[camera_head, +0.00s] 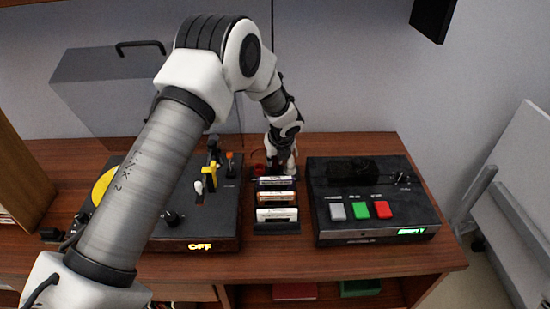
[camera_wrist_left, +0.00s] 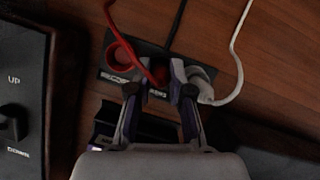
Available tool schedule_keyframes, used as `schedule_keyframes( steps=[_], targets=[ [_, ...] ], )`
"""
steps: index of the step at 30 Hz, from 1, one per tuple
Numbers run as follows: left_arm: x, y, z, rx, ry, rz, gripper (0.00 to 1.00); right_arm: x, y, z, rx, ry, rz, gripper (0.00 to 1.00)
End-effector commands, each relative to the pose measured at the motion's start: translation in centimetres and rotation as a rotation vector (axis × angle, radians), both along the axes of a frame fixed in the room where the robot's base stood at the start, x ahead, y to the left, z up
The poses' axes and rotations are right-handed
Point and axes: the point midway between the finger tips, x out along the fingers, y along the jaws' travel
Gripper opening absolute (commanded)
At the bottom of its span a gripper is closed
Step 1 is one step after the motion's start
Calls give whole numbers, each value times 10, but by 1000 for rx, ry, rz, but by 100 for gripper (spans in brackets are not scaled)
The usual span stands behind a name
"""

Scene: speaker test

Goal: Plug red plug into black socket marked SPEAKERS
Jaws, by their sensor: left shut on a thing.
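My left gripper (camera_wrist_left: 159,95) is shut on the red plug (camera_wrist_left: 158,76), which sits between the fingertips over the middle of a dark socket block (camera_wrist_left: 108,76). A red cable runs from the plug up to the left. Part of a white label, ending in "KERS", shows just below the plug. The fingers hide most of the black socket there, so I cannot tell how deep the plug sits. A red ring-shaped socket (camera_wrist_left: 120,54) is on the block's left. In the head view my left gripper (camera_head: 282,170) is at the back of the table, beside a red spot (camera_head: 258,169).
A white plug with its cable (camera_wrist_left: 203,82) is at the block's right. A black cable rises behind it. A turntable (camera_head: 215,228) stands left, a cassette deck (camera_head: 325,222) right, and cassettes (camera_head: 277,215) lie between them. Bare table (camera_head: 300,262) shows in front.

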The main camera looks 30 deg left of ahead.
Motion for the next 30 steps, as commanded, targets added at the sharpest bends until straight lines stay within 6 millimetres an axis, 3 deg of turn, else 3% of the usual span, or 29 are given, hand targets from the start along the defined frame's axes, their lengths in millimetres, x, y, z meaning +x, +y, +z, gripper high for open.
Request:
schedule_keyframes(
  steps=[7, 8, 9, 10, 16, 19, 30],
  targets=[
    [0, 0, 0, 0, 0, 0, 0, 0, 0, 0, 0, 0, 0, 40],
    [0, 0, 0, 0, 0, 0, 30, 0, 0, 0, 0, 0, 0, 40],
    [0, 0, 0, 0, 0, 0, 44, 0, 0, 0, 0, 0, 0, 40],
    [0, 0, 0, 0, 0, 0, 49, 0, 0, 0, 0, 0, 0, 40],
    [0, 0, 0, 0, 0, 0, 49, 0, 0, 0, 0, 0, 0, 40],
    [0, 0, 0, 0, 0, 0, 70, 0, 0, 0, 0, 0, 0, 40],
    [0, 0, 6, 0, 0, 0, 70, 0, 0, 6, 0, 0, 0, 40]
  ],
)
